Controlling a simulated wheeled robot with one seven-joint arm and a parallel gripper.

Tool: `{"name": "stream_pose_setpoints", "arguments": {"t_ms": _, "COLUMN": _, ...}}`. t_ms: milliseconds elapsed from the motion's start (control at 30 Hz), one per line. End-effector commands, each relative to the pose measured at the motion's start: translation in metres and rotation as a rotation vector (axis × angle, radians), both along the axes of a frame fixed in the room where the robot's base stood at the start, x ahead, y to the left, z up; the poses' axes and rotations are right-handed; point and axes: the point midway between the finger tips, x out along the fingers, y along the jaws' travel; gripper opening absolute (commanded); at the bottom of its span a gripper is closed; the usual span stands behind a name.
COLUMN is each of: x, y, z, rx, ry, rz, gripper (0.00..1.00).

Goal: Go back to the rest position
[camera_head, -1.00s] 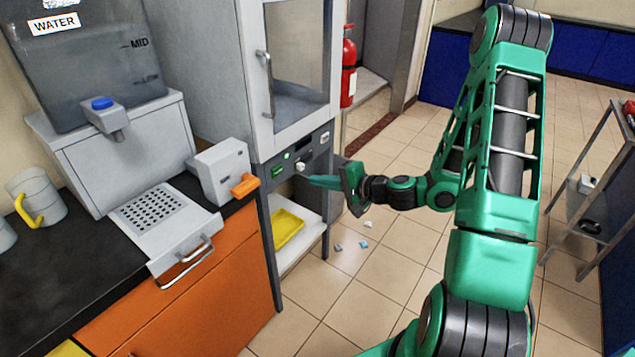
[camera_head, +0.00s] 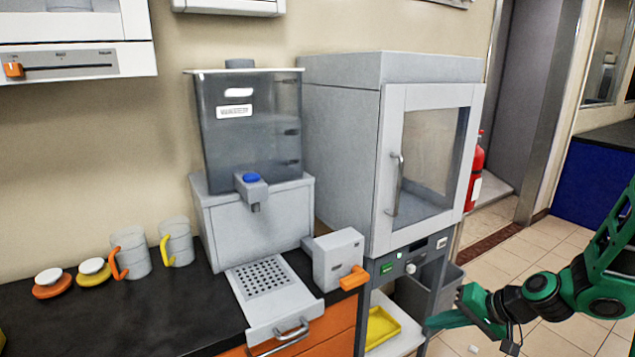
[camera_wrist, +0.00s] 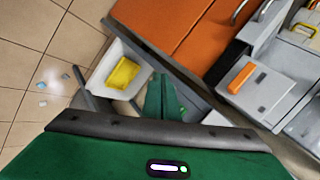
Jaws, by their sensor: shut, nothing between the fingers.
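My gripper (camera_head: 445,320) is at the lower right of the head view, at the end of my green arm. Its green fingers point left, in front of the grey cabinet's stand. In the wrist view the fingers (camera_wrist: 161,98) lie together with nothing between them. They appear clear of the cabinet and the counter, though the exact distance cannot be told.
The grey cabinet (camera_head: 340,150) has its glass door shut. Left of it are a water tank (camera_head: 250,140), an orange-lever box (camera_head: 335,258), a drawer handle (camera_head: 285,338) and two mugs (camera_head: 133,254). A yellow tray (camera_head: 381,328) lies low. Open tiled floor (camera_head: 550,258) is at right.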

Motion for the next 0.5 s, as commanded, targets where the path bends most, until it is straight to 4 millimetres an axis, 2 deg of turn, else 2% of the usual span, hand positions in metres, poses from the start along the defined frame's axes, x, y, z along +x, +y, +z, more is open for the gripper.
{"name": "stream_pose_setpoints", "arguments": {"t_ms": 267, "x": -0.064, "y": -0.041, "z": 0.023, "rx": -0.275, "ry": 0.155, "rz": 0.093, "gripper": 0.0}}
{"name": "stream_pose_setpoints", "arguments": {"t_ms": 500, "x": -0.128, "y": -0.082, "z": 0.058, "rx": -0.444, "ry": 0.303, "rz": 0.075, "gripper": 0.0}}
